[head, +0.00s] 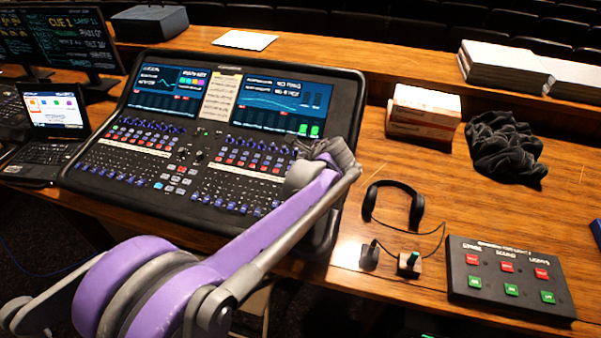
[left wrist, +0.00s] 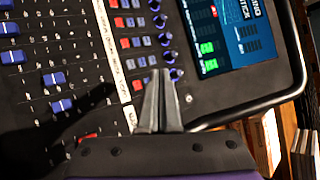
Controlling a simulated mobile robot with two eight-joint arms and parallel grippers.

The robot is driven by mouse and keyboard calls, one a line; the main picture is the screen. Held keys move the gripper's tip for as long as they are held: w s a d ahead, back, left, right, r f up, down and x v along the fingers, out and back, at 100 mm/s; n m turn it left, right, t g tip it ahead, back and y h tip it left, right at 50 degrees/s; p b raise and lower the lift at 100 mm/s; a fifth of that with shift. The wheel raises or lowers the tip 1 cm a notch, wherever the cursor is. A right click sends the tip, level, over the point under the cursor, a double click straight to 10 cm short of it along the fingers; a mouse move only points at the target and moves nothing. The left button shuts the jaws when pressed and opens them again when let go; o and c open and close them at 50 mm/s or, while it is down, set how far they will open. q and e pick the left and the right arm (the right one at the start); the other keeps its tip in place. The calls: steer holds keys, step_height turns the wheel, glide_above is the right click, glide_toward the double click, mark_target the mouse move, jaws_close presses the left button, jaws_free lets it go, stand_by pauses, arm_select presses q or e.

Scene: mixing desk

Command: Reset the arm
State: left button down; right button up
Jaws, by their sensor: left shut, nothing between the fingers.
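My left arm reaches in from the bottom left of the head view, purple and grey. Its gripper (head: 325,150) is over the right part of the mixing desk (head: 255,187), near the desk's right edge. In the left wrist view the two grey fingers (left wrist: 160,98) are together with nothing between them. Below them show faders, knobs and a lower corner of the desk's right screen (left wrist: 235,30). I cannot tell how high the fingertips are above the desk surface. My right gripper is not in view.
Right of the desk lie headphones (head: 418,208), a small box with a green-tipped switch (head: 409,264) and a button panel (head: 508,278). Behind are cartons (head: 424,112), dark cloth (head: 503,145) and paper stacks (head: 500,68). A laptop (head: 45,125) stands left.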

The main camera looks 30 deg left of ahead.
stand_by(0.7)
arm_select(q)
steer(key=s+d+f+n+h, duration=0.1)
steer(key=s+d+n, duration=0.1)
steer(key=s, duration=0.3)
steer(key=s+d+f+n+h, duration=0.1)
steer(key=s+d+n, duration=0.1)
steer(key=s, duration=0.4)
steer(key=s+d+f+n+h, duration=0.1)
steer(key=s+d+n+h, duration=0.1)
steer(key=s, duration=0.4)
steer(key=shift+d+f+n+g, duration=0.3)
steer(key=shift+d+n, duration=0.3)
steer(key=shift+n, duration=0.7)
steer(key=s+d+f+n+h, duration=0.2)
steer(key=s+d+n, duration=0.1)
steer(key=s, duration=0.2)
steer(key=s+d+f+n+h, duration=0.1)
steer(key=s+d+f+n, duration=0.2)
steer(key=s, duration=0.3)
steer(key=shift+s+d+f+n+h, duration=0.2)
steer(key=shift+d+f+n+h, duration=0.2)
steer(key=shift+n, duration=0.1)
steer(key=shift+a, duration=0.1)
